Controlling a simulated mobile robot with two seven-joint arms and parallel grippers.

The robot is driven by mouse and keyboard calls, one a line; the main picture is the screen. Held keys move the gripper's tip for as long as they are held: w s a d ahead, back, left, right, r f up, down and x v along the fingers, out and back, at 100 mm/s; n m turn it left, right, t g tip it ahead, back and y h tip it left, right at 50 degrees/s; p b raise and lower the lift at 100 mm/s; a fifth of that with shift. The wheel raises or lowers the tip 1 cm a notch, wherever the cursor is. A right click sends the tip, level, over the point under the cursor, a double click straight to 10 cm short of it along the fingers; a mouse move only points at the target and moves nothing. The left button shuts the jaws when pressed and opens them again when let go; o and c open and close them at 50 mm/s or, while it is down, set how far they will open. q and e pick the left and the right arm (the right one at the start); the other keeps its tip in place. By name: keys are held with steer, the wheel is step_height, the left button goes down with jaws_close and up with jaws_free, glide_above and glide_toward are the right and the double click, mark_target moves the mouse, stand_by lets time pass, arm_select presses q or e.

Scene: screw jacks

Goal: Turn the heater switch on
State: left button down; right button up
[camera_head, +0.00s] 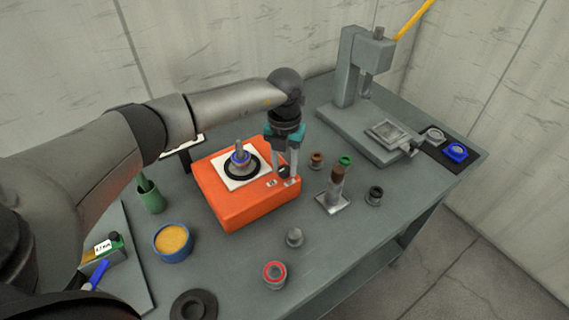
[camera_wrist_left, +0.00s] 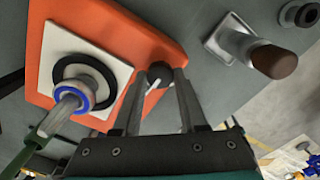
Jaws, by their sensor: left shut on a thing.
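The heater (camera_head: 235,207) is an orange box with a white plate, a black ring and a blue-rimmed metal part on top; it also shows in the left wrist view (camera_wrist_left: 38,62). Its switch is a dark round knob (camera_wrist_left: 160,72) with a pale pointer, near the heater's edge. My left gripper (camera_head: 286,172) points down over the heater's right corner. In the left wrist view its two fingers (camera_wrist_left: 168,76) stand on either side of the knob, shut on it. In the head view the fingers partly hide the knob. My right gripper is out of view.
Right of the heater stands a brown-topped post on a metal plate (camera_head: 333,200), with several small rings around it. A grey press (camera_head: 352,80) stands at the back right. A blue tub (camera_head: 172,243) and a green cup (camera_head: 150,195) are to the left.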

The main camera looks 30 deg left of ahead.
mark_target(284, 169)
arm_select(q)
steer(key=shift+c, duration=2.2)
jaws_free()
steer(key=shift+r, duration=0.1)
step_height(284, 169, up, 15)
